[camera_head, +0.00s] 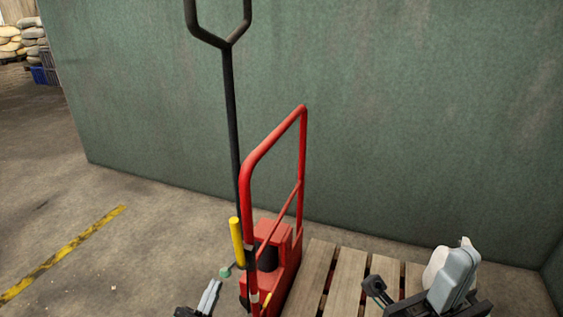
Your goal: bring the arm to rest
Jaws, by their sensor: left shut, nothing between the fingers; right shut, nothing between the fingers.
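My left gripper (211,290) shows at the bottom edge, left of the red frame of the pallet truck. Its light grey fingers are shut and empty, pointing up. My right gripper (459,268) shows at the bottom right, in front of the wooden slats. Its grey fingers are shut with nothing held. Dark parts of my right wrist show around it. A pale rounded shape sits right behind the fingers; I cannot tell what it is. Most of both arms is out of view.
A red pallet truck (275,243) with a tall black handle (231,110) stands between my grippers. A wooden pallet (316,275) lies to its right. A green wall (400,120) closes the back. Open concrete floor (130,260) with a yellow line (65,250) lies left. Sacks (33,37) are stacked far left.

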